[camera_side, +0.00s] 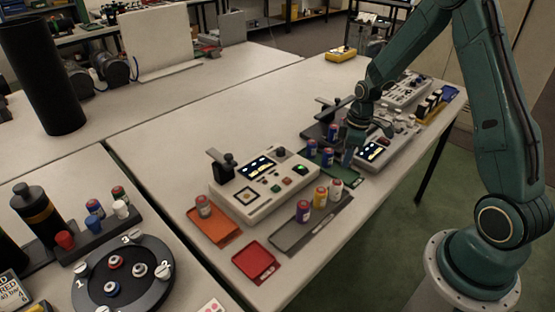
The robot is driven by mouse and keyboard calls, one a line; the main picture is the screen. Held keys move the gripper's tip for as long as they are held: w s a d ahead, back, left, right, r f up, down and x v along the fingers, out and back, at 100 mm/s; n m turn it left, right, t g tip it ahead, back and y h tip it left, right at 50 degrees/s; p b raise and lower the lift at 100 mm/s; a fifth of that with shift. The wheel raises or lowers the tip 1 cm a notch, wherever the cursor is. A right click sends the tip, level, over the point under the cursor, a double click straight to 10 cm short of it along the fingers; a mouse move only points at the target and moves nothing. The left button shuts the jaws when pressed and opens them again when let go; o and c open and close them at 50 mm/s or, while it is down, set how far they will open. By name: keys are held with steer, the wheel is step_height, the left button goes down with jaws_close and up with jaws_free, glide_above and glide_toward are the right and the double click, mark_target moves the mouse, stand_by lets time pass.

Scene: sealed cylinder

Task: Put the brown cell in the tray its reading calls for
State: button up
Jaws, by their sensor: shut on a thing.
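My gripper (350,150) is shut, low over the far tester's left end, beside several blue-and-red cells (327,157). What is between its fingers is small and dark, and I cannot make out its colour. I cannot pick out a clearly brown cell. A dull grey-brown cell with a reddish band (203,206) stands upright in the orange tray (218,231). A red tray (256,262) is empty. A green tray (352,179) lies right of the near tester. A grey tray (290,239) holds a purple-red, a yellow and a white cell.
The near tester (264,184) has a lit screen, a green light and a black clamp. The far tester (376,152) is partly behind my gripper. A black carousel (125,272) and a tall black cylinder (42,75) stand on the left bench.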

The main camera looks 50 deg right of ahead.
steer(key=shift+f, duration=0.2)
steer(key=shift+f, duration=1.8)
steer(key=shift+f, duration=0.1)
steer(key=o, duration=0.8)
steer(key=r, duration=0.7)
steer(key=s+r, duration=0.1)
steer(key=r, duration=0.3)
steer(key=shift+d, duration=0.35)
steer(key=shift+s+r, duration=0.1)
steer(key=shift+r, duration=0.5)
